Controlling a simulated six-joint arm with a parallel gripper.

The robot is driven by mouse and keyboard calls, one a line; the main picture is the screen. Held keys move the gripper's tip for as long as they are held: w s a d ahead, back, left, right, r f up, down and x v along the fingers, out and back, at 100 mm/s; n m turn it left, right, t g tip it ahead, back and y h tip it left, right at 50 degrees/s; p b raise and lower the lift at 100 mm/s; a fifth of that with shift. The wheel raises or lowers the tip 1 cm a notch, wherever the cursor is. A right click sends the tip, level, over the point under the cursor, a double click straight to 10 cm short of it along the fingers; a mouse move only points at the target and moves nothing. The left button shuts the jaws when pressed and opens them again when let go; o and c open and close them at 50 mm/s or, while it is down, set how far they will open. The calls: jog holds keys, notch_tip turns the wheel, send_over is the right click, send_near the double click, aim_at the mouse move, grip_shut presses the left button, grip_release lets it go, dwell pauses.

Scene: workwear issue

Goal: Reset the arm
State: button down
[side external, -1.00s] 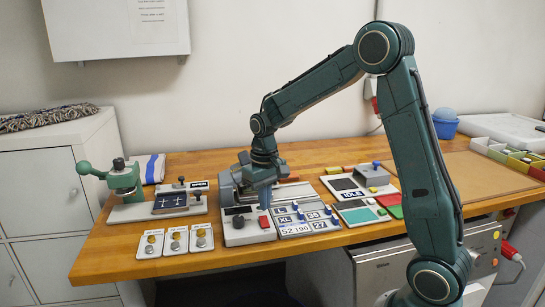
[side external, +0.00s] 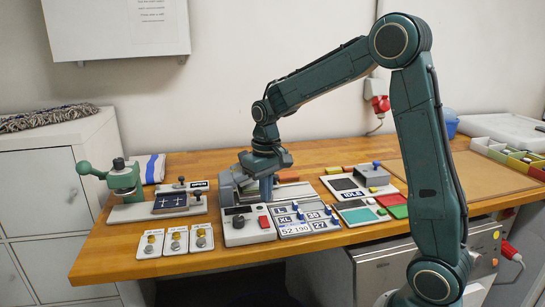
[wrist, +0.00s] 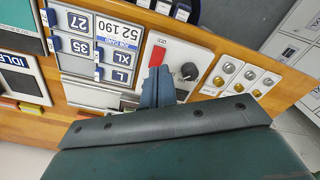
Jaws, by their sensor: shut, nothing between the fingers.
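My gripper (side external: 266,198) points down above the grey machine (side external: 236,238) with a black knob and a red button, in the middle of the bench. Its blue-grey fingers are shut together with nothing between them. In the wrist view my gripper (wrist: 160,70) shows beside the red button (wrist: 157,56) and the black knob (wrist: 189,71). The fingers hide part of the machine. The gap between fingertips and machine is hard to judge.
A size and number board (side external: 294,229) is right of the machine, and an "IDLE" panel (side external: 347,196) is beyond it. A green press (side external: 124,180) stands left. Cards with round pieces (side external: 175,241) lie at the front edge. Bench room (side external: 330,152) is clear behind.

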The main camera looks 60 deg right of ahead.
jog(key=s+a+r+n+t, duration=0.1)
jog(key=s+a+r, duration=0.2)
jog(key=s, duration=0.4)
jog(key=s+a+r+n+t, duration=0.1)
jog(key=s+a+r+t, duration=0.1)
jog(key=s, duration=0.5)
jog(key=s+a+r+t, duration=0.2)
jog(key=s+a+r, duration=0.2)
jog(key=s, duration=0.4)
jog(key=shift+r+n, duration=0.15)
jog(key=shift+n, duration=0.25)
